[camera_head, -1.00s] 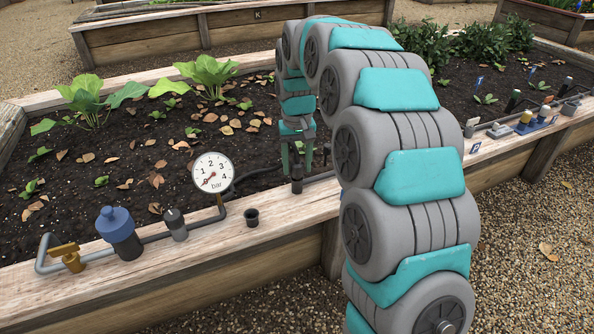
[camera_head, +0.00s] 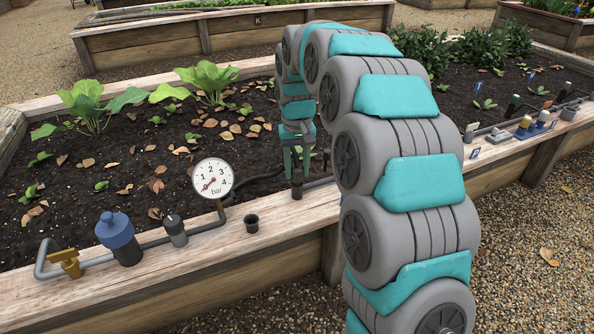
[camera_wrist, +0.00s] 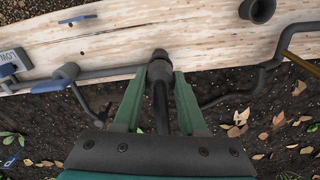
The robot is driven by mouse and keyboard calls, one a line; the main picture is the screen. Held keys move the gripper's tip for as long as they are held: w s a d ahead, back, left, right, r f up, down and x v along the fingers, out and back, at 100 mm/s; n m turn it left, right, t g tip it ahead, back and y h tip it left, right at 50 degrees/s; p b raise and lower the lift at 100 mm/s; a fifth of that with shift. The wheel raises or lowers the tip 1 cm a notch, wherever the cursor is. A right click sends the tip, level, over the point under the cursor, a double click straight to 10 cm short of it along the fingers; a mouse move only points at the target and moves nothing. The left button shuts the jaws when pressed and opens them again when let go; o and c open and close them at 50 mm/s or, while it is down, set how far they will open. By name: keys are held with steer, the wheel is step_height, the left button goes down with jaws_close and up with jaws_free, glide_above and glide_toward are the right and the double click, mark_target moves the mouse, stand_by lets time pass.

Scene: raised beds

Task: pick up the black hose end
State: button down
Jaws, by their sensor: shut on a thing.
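My gripper (camera_head: 297,172) points down and is shut on the hose end from above. It also shows in the wrist view (camera_wrist: 160,82), with one finger on each side. I cannot tell whether the hose end still touches the ledge.
A pressure gauge (camera_head: 213,179), a blue-capped filter (camera_head: 119,238), a grey knob (camera_head: 175,227) and a brass valve (camera_head: 65,263) line the ledge to the left. An empty black cup (camera_head: 252,223) stands close by. Low fittings (camera_head: 523,126) sit further right. Leafy plants (camera_head: 207,82) grow behind.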

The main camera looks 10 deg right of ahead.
mark_target(297, 168)
steer(key=shift+r, duration=1.6)
steer(key=shift+s, duration=0.2)
steer(key=s+r+p, duration=0.1)
steer(key=s+r, duration=0.1)
steer(key=s, duration=0.5)
steer(key=s+d+r+p, duration=0.1)
steer(key=s+r, duration=0.2)
steer(key=s, duration=0.5)
steer(key=shift+s+d+p, duration=0.25)
steer(key=shift+p, duration=0.1)
steer(key=shift+a, duration=0.1)
steer(key=w+a+p, duration=0.3)
steer(key=w+a, duration=0.3)
steer(key=a, duration=0.7)
steer(key=shift+a, duration=0.35)
steer(key=shift+f, duration=0.15)
